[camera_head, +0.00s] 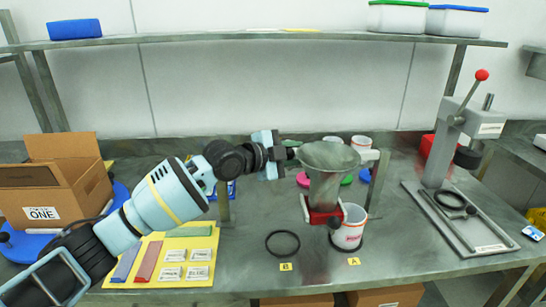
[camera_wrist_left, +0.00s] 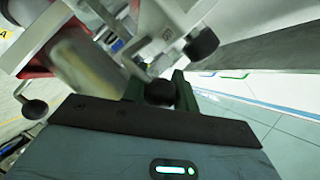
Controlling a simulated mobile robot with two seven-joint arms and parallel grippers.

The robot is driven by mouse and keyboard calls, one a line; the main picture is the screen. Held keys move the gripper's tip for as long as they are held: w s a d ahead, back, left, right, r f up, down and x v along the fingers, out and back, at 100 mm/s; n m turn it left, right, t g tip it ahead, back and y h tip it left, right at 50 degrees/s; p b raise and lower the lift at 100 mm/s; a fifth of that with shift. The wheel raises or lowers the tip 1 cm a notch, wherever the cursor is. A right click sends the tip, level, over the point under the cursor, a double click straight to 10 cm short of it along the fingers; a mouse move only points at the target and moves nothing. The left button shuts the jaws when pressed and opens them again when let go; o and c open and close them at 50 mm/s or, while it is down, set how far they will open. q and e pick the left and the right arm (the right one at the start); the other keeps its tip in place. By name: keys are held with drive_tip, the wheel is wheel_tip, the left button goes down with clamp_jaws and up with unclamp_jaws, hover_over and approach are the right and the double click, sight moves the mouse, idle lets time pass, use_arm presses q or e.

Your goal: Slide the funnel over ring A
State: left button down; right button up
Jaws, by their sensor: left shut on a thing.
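The grey metal funnel (camera_head: 326,185) stands between two posts behind the rings, with a red block (camera_head: 322,215) and a black knob (camera_head: 334,222) at its lower end. Label A (camera_head: 354,262) marks the right place, where a white cup (camera_head: 350,230) stands; its dark ring is mostly hidden by the cup. The funnel's lower end is just left of the cup. The empty black ring (camera_head: 283,243) lies by label B (camera_head: 286,267). My left gripper (camera_head: 291,150) is at the funnel's upper left, its green fingers (camera_wrist_left: 160,92) shut on a black knob (camera_wrist_left: 160,93). My right gripper is not in view.
A lever press (camera_head: 448,145) with a red ball stands at the right. A cardboard box (camera_head: 60,185) and a yellow mat (camera_head: 170,282) with strips and cards are at the left. A shelf (camera_head: 250,36) crosses above. The front bench between mat and press is mostly clear.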

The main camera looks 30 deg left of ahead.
sight(329, 152)
use_arm(q)
drive_tip(key=w+d, duration=0.1)
drive_tip(key=d, duration=0.1)
drive_tip(key=w+d, duration=0.1)
drive_tip(key=d, duration=0.1)
drive_tip(key=w+d, duration=0.2)
drive_tip(key=shift+d, duration=0.4)
drive_tip(key=shift+w+d, duration=0.15)
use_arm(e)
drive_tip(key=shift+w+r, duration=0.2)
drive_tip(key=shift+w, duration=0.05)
use_arm(q)
drive_tip(key=shift+r, duration=0.1)
drive_tip(key=c, duration=1.3)
unclamp_jaws()
drive_tip(key=shift+d, duration=0.1)
drive_tip(key=shift+c, duration=0.2)
drive_tip(key=shift+o, duration=1.2)
drive_tip(key=shift+w+d, duration=0.1)
drive_tip(key=shift+w, duration=0.05)
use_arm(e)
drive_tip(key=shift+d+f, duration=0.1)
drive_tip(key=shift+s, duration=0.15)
